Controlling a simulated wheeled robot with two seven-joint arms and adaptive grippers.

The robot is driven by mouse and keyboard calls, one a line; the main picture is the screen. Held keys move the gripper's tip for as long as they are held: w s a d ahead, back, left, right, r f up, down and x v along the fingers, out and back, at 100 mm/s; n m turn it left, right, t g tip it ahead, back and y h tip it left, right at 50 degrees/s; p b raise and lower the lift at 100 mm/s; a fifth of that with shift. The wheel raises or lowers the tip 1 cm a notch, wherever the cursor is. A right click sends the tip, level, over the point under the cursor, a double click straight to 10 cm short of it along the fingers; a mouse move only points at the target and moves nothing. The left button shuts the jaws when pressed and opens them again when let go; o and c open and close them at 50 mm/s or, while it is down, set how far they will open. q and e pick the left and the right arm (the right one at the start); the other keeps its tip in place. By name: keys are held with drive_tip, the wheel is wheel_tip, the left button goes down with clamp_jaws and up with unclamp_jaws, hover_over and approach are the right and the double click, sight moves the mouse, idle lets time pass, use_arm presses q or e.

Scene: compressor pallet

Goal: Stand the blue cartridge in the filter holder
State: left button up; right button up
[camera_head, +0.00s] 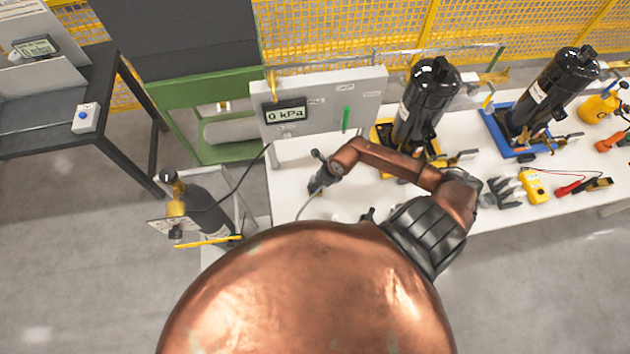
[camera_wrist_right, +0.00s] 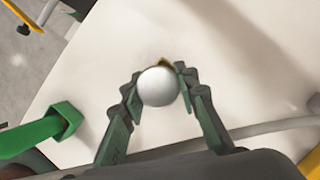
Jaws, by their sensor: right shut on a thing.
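My right gripper (camera_head: 318,184) is low over the left end of the white table, below the grey panel. In the right wrist view its fingers (camera_wrist_right: 160,84) are closed around a white, round-ended thing (camera_wrist_right: 158,88). A little yellow-brown shows behind that thing. I cannot tell what it is, and no blue shows on it. I cannot make out a blue cartridge or a filter holder in either view. My left gripper is not in view.
The white table (camera_head: 290,190) carries a grey panel (camera_head: 370,90) with a 0 kPa display and a green bar (camera_head: 346,118). Two black tanks (camera_head: 425,105) stand right of it. A pale hose (camera_wrist_right: 270,127) crosses near my right gripper. A gas cylinder (camera_head: 207,212) stands left.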

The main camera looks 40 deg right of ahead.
drive_tip(key=shift+f+b, duration=0.4)
drive_tip(key=shift+f, duration=0.1)
drive_tip(key=o, duration=1.3)
drive_tip(key=shift+o, duration=0.2)
drive_tip(key=v, duration=1.2)
drive_tip(key=shift+w+r, duration=0.1)
drive_tip(key=shift+r, duration=0.05)
